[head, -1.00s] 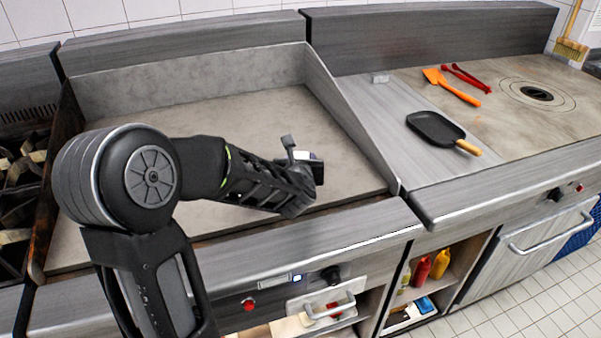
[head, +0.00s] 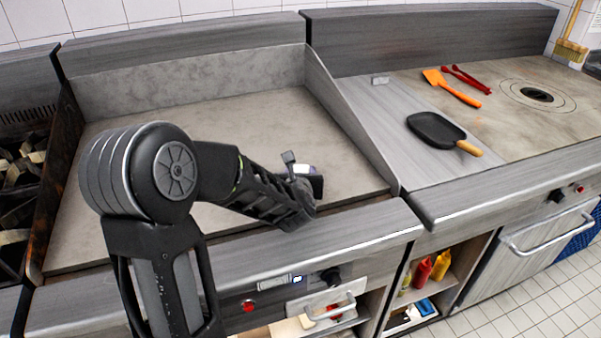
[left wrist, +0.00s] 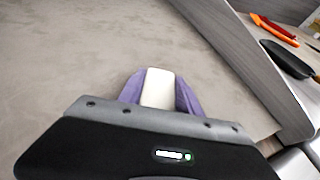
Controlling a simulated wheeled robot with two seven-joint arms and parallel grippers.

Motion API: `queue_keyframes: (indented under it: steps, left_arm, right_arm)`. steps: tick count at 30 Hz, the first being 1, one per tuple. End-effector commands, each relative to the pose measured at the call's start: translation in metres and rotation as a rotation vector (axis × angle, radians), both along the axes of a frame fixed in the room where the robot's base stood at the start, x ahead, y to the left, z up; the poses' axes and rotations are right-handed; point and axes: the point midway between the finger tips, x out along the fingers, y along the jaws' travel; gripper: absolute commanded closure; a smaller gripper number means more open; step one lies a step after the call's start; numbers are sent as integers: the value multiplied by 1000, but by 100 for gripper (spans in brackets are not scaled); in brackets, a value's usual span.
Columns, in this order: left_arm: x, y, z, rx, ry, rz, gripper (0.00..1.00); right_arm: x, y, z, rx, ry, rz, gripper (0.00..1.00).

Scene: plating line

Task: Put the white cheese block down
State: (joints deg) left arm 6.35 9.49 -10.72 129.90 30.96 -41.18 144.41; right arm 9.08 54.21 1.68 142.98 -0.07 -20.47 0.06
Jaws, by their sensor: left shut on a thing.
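My left gripper (left wrist: 158,92) is shut on the white cheese block (left wrist: 158,88), which shows between its purple fingers in the left wrist view. The grey griddle plate (left wrist: 70,50) lies beyond the block; I cannot tell whether the block touches it. My right gripper does not show.
A raised metal side wall (head: 350,115) bounds the griddle on the right. Beyond it are a black pan (head: 434,128), an orange spatula (head: 452,88) and red tongs (head: 466,78). The back of the griddle is clear.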

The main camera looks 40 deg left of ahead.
Motion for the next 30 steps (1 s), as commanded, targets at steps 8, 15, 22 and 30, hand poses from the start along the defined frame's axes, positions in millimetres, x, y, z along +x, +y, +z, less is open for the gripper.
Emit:
queue_keyframes:
  steps: [8, 15, 22, 30]
  left_arm:
    - [0, 0, 0, 0, 0, 0, 38]
    - [0, 0, 0, 0, 0, 0, 38]
    - [-5, -3, 5, -1, -2, -1, 38]
    - [-44, -29, 25, -1, -5, -1, 38]
  right_arm:
    - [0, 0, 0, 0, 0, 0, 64]
    - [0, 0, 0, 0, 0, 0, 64]
    - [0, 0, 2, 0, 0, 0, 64]
    - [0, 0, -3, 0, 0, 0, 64]
